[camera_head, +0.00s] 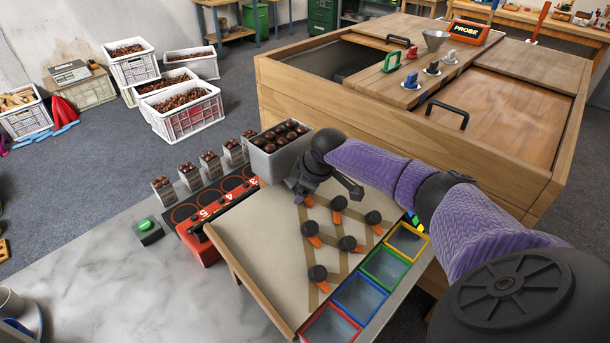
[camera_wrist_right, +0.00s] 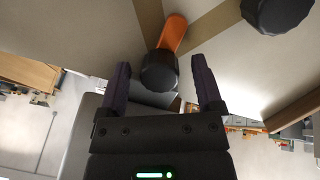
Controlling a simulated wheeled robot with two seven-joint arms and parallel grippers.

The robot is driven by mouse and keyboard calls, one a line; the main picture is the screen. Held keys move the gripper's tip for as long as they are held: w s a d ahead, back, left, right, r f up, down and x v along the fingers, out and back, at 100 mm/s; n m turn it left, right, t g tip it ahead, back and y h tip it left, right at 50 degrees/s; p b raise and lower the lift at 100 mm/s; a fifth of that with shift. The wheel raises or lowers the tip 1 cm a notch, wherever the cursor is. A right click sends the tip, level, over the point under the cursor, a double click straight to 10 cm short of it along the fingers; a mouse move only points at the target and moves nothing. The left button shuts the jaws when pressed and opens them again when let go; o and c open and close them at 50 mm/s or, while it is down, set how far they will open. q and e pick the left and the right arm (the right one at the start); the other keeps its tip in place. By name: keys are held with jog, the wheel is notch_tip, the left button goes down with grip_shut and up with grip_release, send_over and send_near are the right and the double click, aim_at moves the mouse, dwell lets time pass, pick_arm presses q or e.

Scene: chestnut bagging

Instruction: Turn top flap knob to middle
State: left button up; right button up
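The sloped board (camera_head: 250,235) carries several black knobs with orange flaps, joined by brown strips. My right gripper (camera_head: 328,190) is over the board's top end, fingers pointing down at it. In the right wrist view a black knob (camera_wrist_right: 159,72) sits between the open fingers of my right gripper (camera_wrist_right: 161,75), with a gap on each side. Its orange flap (camera_wrist_right: 173,33) points up and slightly right there. In the head view this knob is mostly hidden by the gripper; an orange flap tip (camera_head: 309,201) shows beside it. Another knob (camera_head: 339,203) is close by. My left gripper is not in view.
A grey bin of chestnuts (camera_head: 269,161) stands directly behind the board's top. Coloured square trays (camera_head: 383,267) line the board's lower right side. A red numbered rack (camera_head: 205,252) with chestnut cups is at left. A wooden cabinet (camera_head: 300,107) stands behind.

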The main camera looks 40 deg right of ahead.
jog(key=shift+s+r, duration=0.15)
jog(key=shift+r, duration=0.2)
jog(key=p+v, duration=0.3)
jog(key=v, duration=0.6)
